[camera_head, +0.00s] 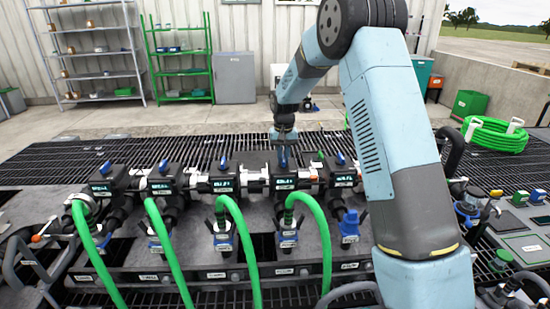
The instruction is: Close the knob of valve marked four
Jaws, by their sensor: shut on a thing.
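A manifold with a row of several black valves stands on the dark bench, each with a blue knob on top and a small lit display in front. My gripper (284,146) points down at the fourth valve (284,184) from the left. It is shut on that valve's blue knob (282,160), which shows just below the fingers. The marks on the valves are too small to read. The knob's exact turn angle is hard to tell.
Other blue knobs stand on both sides, the nearest at left (223,161) and right (340,158). Green hoses (240,235) arch in front of the valves. A coiled green hose (495,134) lies at right. Shelves (180,70) stand by the back wall.

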